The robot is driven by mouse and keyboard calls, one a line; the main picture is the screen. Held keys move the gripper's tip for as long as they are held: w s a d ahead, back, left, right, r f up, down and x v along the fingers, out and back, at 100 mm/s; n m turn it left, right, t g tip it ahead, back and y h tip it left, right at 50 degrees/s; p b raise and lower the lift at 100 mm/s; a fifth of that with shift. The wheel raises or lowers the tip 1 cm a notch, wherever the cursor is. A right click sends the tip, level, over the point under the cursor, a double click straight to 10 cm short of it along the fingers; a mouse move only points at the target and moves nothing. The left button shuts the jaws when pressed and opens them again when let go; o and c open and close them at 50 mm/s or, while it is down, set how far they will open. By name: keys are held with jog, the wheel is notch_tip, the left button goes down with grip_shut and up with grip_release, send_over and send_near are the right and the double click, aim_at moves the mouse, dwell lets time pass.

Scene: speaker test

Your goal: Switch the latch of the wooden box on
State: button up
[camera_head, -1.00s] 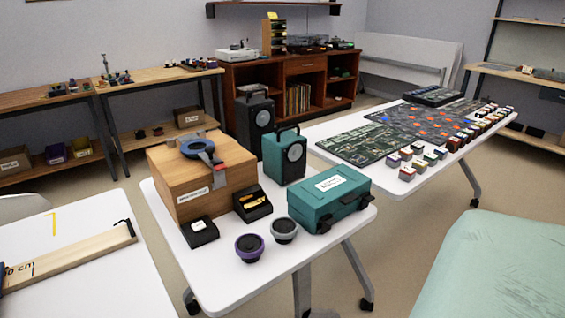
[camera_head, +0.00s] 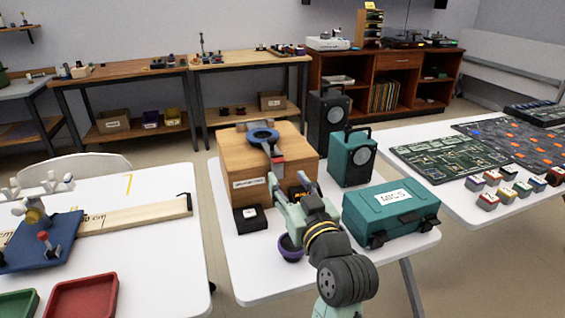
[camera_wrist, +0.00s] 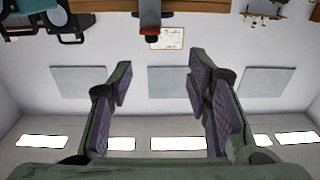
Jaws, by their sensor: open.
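A latch with a red part (camera_head: 277,168) hangs over the box's front edge. The latch also shows at the top middle of the wrist view (camera_wrist: 150,22), with a red part and a dark tip. My gripper (camera_head: 289,184) is open and empty in front of the box, close to the latch. In the wrist view, its two fingers (camera_wrist: 158,78) are spread apart, with the latch beyond them.
A teal case (camera_head: 392,208) lies right of my arm. A teal speaker (camera_head: 352,160) and a black speaker (camera_head: 327,122) stand behind. A small black box (camera_head: 250,218) and a purple-rimmed cone (camera_head: 290,248) are close by my gripper. The table's front left is clear.

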aim_at(280, 162)
jog(key=p+x, duration=0.1)
jog(key=x, duration=0.2)
jog(key=d+f+p+x, duration=0.1)
jog(key=x, duration=0.6)
jog(key=shift+w+d+f+p, duration=0.15)
jog(key=shift+w+f+p, duration=0.15)
jog(key=shift+w+p, duration=0.1)
jog(key=shift+c, duration=0.2)
grip_shut()
